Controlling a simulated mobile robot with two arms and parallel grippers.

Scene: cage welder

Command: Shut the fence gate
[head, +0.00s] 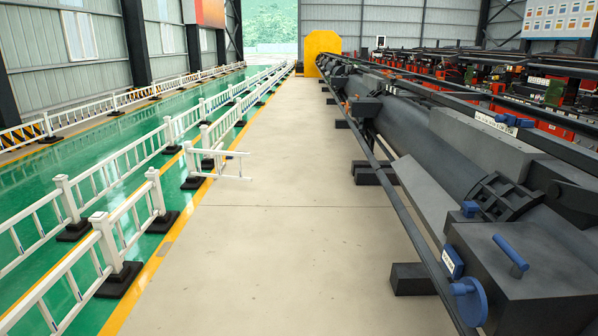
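The white fence gate (222,164) is ahead and left of centre. It is a short railed panel joined at its left end to a white post (190,158). It stands swung out over the beige floor, away from the fence line. Its free end is at the right, near the middle of the walkway. A gap lies in the near fence between that post and a nearer white post (155,190) with a black foot. Neither of my grippers shows in the head view.
White fences (60,290) run along the green floor (100,235) at the left. The beige walkway (270,250) is clear. A long dark machine (420,125) with blue handles (511,253) lines the right side. A yellow block (321,45) stands far off.

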